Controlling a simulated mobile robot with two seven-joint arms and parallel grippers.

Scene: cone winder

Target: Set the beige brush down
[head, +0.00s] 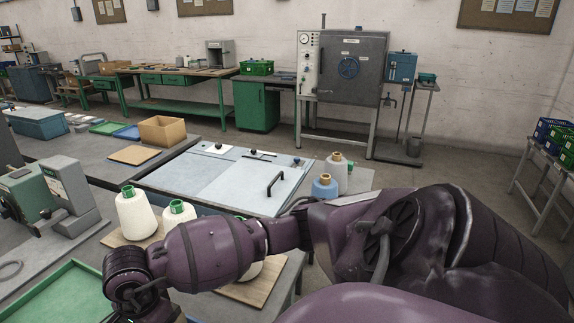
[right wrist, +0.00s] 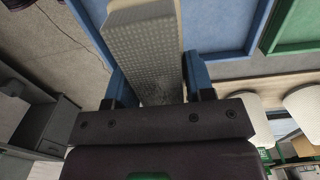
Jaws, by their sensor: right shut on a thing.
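The beige brush (right wrist: 152,45) shows in the right wrist view as a long, pale block with a dotted face. It lies between the two blue fingers of my right gripper (right wrist: 157,78), which is shut on it. The brush's far end runs out of the top of that view. In the head view my right arm reaches across to the lower left, and its hand is cut off at the bottom edge; the brush is not visible there. I cannot tell whether the brush touches anything below it. My left gripper is in neither view.
A green tray (head: 62,296) lies at the lower left, beside a grey machine (head: 68,190). White yarn cones (head: 136,216) stand on a wooden board close to my arm. In the right wrist view, a blue tray (right wrist: 228,52) and a green tray (right wrist: 292,47) lie beyond the brush.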

